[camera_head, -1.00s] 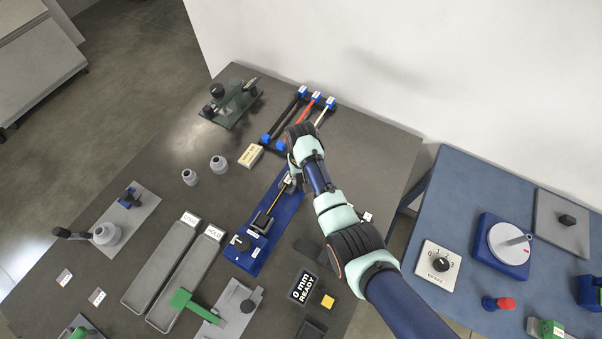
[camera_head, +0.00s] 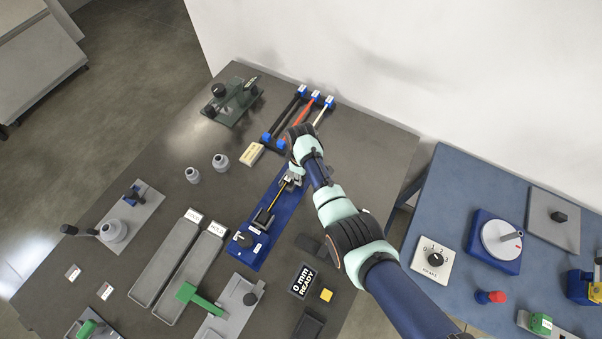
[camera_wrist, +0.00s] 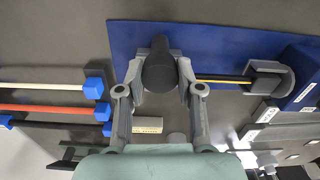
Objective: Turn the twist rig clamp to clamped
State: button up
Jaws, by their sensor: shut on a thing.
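The twist rig is a long blue base (camera_head: 268,213) in the middle of the dark table, also across the top of the wrist view (camera_wrist: 225,42). A thin yellow and black cable (camera_wrist: 222,79) runs along it to a grey holder (camera_wrist: 268,77). The rig clamp shows a dark rounded handle (camera_wrist: 158,64) at the cable's other end. My gripper (camera_wrist: 160,75) is shut on this handle, one finger on each side. In the head view my gripper (camera_head: 292,178) is at the rig's far end, and the handle is mostly hidden. I cannot read the clamp's setting.
A rack with black, red and white cables (camera_head: 308,110) lies beyond my gripper. A beige block (camera_head: 251,154) and grey weights (camera_head: 220,161) stand left of the rig. Two grey trays (camera_head: 188,275) lie nearer. A "0 mm READY" display (camera_head: 303,281) is right of the rig.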

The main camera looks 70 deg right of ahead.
jog(key=shift+n, duration=1)
jog(key=o, duration=1.2)
jog(key=shift+c, duration=0.2)
notch_tip(320, 180, up, 12)
jog(key=shift+w, duration=0.1)
